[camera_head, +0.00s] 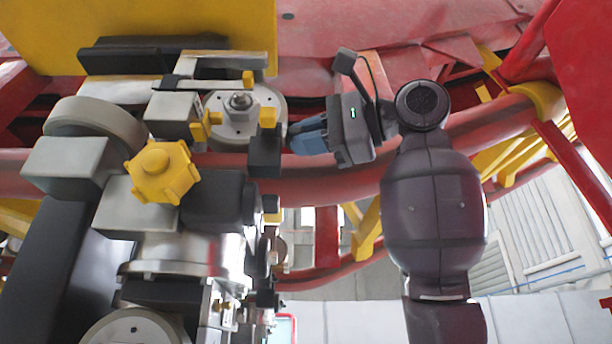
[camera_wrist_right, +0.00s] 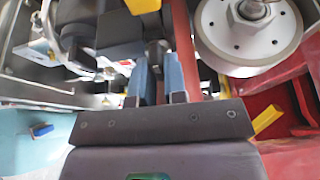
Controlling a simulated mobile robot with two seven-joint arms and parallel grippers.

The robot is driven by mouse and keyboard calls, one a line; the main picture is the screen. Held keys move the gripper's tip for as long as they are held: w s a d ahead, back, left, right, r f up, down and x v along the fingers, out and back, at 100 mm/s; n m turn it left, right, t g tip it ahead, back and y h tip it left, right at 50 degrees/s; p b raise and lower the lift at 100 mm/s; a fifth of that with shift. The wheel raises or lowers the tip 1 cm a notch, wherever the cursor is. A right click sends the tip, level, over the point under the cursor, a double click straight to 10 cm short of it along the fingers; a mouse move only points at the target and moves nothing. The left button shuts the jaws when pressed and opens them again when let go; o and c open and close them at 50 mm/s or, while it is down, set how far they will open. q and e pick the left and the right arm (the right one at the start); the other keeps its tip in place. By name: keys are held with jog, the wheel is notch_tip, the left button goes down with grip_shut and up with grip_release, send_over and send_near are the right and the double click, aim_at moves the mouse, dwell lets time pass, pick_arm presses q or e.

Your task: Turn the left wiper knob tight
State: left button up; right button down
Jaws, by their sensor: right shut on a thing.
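My right gripper (camera_head: 292,140) comes in from the right in the head view, its blue fingers pointing left at a black block (camera_head: 265,155) with a yellow cap. In the right wrist view the blue fingers (camera_wrist_right: 158,66) are shut on a small dark knob-like part (camera_wrist_right: 156,50), below a black block with a yellow piece (camera_wrist_right: 142,5). The fingers hide much of this part. I cannot tell for certain that it is the left wiper knob. A large yellow lobed knob (camera_head: 160,172) faces me further left, apart from the gripper. My left gripper is not in view.
A grey wheel (camera_head: 225,130) with a central nut sits left of the gripper; it also shows in the right wrist view (camera_wrist_right: 245,35). A red tube rail (camera_head: 330,180) runs behind. Grey and black train blocks crowd the left. There is open room below the gripper.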

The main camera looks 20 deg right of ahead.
jog(key=c, duration=1.2)
grip_release()
jog(key=shift+o, duration=0.2)
jog(key=b+v, duration=0.2)
jog(key=v, duration=0.8)
jog(key=shift+s+d, duration=0.2)
jog(key=shift+d, duration=0.15)
